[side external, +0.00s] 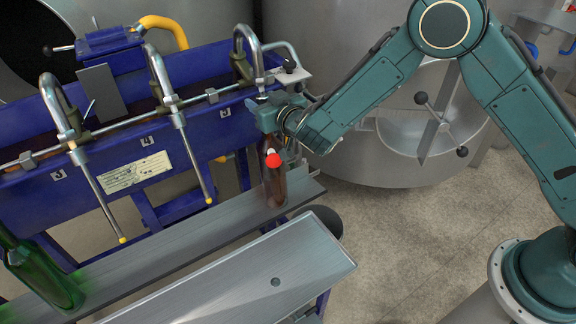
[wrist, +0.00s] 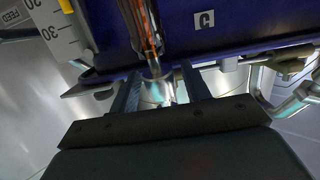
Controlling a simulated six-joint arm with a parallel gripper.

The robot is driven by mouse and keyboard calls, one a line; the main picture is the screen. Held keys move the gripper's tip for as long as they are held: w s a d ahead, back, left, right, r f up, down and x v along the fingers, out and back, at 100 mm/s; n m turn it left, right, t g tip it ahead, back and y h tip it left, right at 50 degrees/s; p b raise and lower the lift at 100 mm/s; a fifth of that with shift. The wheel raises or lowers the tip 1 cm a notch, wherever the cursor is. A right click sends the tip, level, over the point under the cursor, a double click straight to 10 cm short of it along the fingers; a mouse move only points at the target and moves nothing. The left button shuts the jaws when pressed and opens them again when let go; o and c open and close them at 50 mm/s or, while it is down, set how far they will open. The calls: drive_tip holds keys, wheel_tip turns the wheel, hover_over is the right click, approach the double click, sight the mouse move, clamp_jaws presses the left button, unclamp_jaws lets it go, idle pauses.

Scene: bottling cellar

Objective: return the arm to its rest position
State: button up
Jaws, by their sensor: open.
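In the side external view my gripper (side external: 266,116) is at the right end of the blue filling machine, just above a brown bottle (side external: 275,188). The bottle stands upright on the grey rail, with a red round spot in front of its upper part. In the wrist view the two dark fingers of my gripper (wrist: 160,92) are apart. A shiny tube-like part (wrist: 146,40) with orange-brown tones reaches down the picture toward the gap between them. I cannot tell whether the fingers touch anything.
The blue machine (side external: 135,172) carries several curved metal spouts. A green bottle (side external: 42,275) stands at the rail's left end. A metal plate (side external: 240,285) lies in front. A steel vat (side external: 385,170) stands behind my arm. The floor (side external: 420,235) at right is clear.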

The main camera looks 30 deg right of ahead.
drive_tip(key=c, duration=0.6)
drive_tip(key=shift+c, duration=0.2)
drive_tip(key=shift+s+f, duration=0.15)
drive_tip(key=shift+f, duration=0.75)
idle(0.8)
drive_tip(key=o, duration=0.6)
drive_tip(key=shift+o, duration=0.2)
drive_tip(key=shift+s, duration=0.15)
drive_tip(key=s+r, duration=0.1)
drive_tip(key=s, duration=0.6)
drive_tip(key=shift+s+r, duration=0.2)
drive_tip(key=shift+s, duration=0.1)
idle(0.5)
